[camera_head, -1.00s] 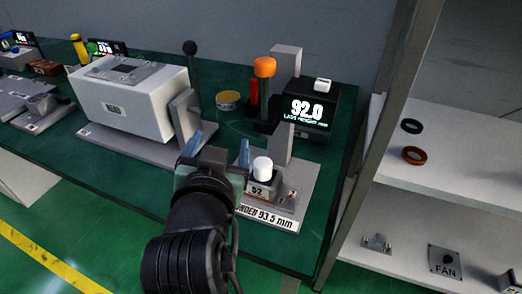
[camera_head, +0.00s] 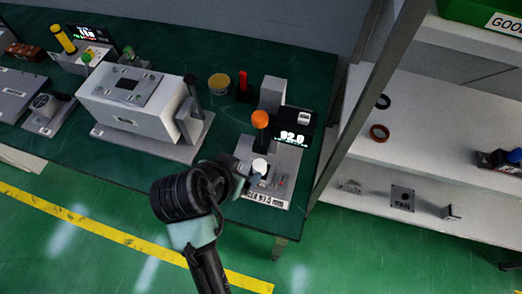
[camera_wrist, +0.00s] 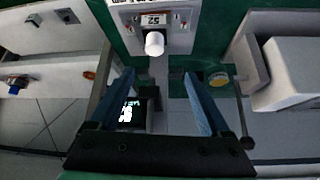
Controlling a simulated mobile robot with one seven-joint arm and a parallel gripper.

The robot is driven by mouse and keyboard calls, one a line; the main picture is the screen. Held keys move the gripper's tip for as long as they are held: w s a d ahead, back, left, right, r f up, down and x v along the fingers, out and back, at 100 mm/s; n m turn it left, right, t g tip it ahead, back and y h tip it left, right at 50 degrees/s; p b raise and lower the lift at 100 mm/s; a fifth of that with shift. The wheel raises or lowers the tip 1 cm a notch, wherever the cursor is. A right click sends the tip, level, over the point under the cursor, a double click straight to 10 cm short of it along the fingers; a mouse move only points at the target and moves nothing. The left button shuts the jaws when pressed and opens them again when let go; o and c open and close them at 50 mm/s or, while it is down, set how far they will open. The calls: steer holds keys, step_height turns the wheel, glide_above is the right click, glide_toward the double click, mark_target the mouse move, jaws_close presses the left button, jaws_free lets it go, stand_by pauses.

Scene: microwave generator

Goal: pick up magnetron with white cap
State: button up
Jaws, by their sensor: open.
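The magnetron with the white cap (camera_head: 259,166) sits upright on the grey gauge fixture (camera_head: 283,187) at the table's right end in the head view. In the wrist view its white cap (camera_wrist: 154,44) and "52" label show at the top centre, upside down. My gripper (camera_wrist: 159,76) is open and empty, its two blue fingers spread. The cap lies beyond the fingertips in the picture, roughly in line with the gap between them. In the head view my gripper (camera_head: 244,171) is just left of the magnetron, partly hidden by my own wrist.
An orange-topped lever (camera_head: 260,120) and a display reading 92.0 (camera_head: 293,134) stand close behind the magnetron. A white boxy machine (camera_head: 135,98) is to the left. A shelf post (camera_head: 345,105) and white shelves (camera_head: 440,170) are on the right.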

steer(key=p, duration=0.1)
glide_toward(259, 163)
steer(key=x, duration=0.3)
steer(key=shift+s+a+f, duration=0.15)
steer(key=shift+f, duration=0.25)
steer(key=shift+d+p+x, duration=0.2)
steer(key=shift+p+x, duration=0.65)
steer(key=shift+x, duration=1.75)
steer(key=shift+r, duration=0.15)
jaws_close()
steer(key=shift+w+r, duration=0.15)
steer(key=shift+w, duration=0.15)
